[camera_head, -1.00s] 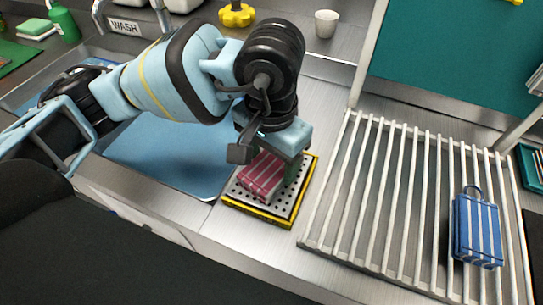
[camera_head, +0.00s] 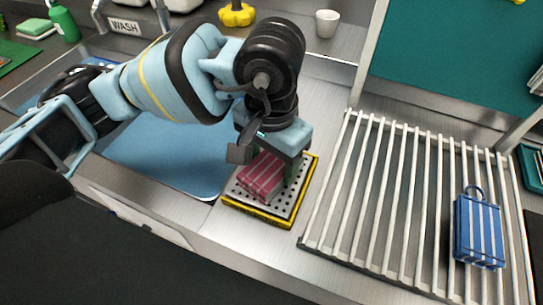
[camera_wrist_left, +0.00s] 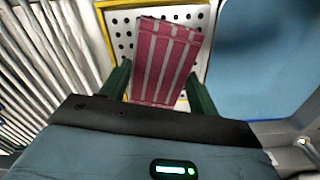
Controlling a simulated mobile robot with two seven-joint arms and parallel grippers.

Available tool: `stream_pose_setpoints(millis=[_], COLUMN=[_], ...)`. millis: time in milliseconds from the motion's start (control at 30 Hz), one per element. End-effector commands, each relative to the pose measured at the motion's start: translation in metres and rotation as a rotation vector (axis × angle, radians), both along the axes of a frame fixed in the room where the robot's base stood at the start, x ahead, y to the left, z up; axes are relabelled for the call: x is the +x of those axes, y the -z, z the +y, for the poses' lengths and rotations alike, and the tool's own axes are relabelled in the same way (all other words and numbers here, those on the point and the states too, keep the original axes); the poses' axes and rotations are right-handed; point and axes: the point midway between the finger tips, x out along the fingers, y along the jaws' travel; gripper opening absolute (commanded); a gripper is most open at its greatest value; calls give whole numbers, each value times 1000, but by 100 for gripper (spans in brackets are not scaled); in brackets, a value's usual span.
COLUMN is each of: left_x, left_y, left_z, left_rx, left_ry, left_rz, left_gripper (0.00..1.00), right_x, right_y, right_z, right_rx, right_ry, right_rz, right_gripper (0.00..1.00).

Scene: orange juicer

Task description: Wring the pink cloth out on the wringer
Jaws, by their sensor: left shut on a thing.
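The pink cloth with pale stripes (camera_head: 262,176) lies folded on the wringer, a perforated metal plate with a yellow rim (camera_head: 257,217). In the left wrist view the cloth (camera_wrist_left: 167,60) sits between the two green fingers, over the plate's holes (camera_wrist_left: 121,38). My left gripper (camera_head: 276,172) points down over the wringer and is shut on the cloth. Its arm hides part of the cloth and the back of the wringer. My right gripper is in neither view.
A white slatted rack (camera_head: 385,190) stands right of the wringer, with a blue striped cloth (camera_head: 478,230) on it. The blue-floored sink (camera_head: 165,160) is at left.

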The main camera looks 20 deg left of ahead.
Motion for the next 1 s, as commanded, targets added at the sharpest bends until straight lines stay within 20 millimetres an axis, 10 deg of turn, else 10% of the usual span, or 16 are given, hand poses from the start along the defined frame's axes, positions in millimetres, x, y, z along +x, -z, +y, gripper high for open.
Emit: stream_pose_setpoints(millis=[1000], left_x=[0], left_y=[-49], left_z=[0], left_rx=[1], left_ry=[0], left_rz=[-1], left_gripper=[43], right_x=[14], right_y=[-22], right_z=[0], right_rx=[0], right_ry=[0], right_rz=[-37], right_gripper=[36])
